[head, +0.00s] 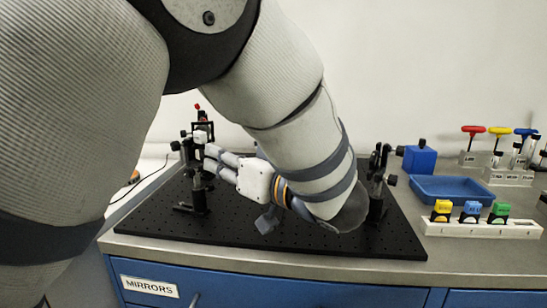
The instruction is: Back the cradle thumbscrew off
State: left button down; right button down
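A small black knob (175,146) sticks out on the mount's left. The fingers hide part of the mount, and I cannot single out the cradle thumbscrew. Whether the fingers are closed on anything is too small to see. My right gripper is not in view.
A second black mount (377,188) stands at the board's right, partly behind my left arm. Right of it are a blue tray (452,189), a white rack (480,229) with coloured blocks, and hex keys (473,131) in a stand. A drawer labelled MIRRORS (149,286) is below.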

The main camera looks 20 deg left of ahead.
pick_arm(q)
jog(key=shift+n, duration=0.3)
jog(key=shift+f+n, duration=0.2)
jog(key=shift+n, duration=15.2)
jog(key=c, duration=1.6)
grip_release()
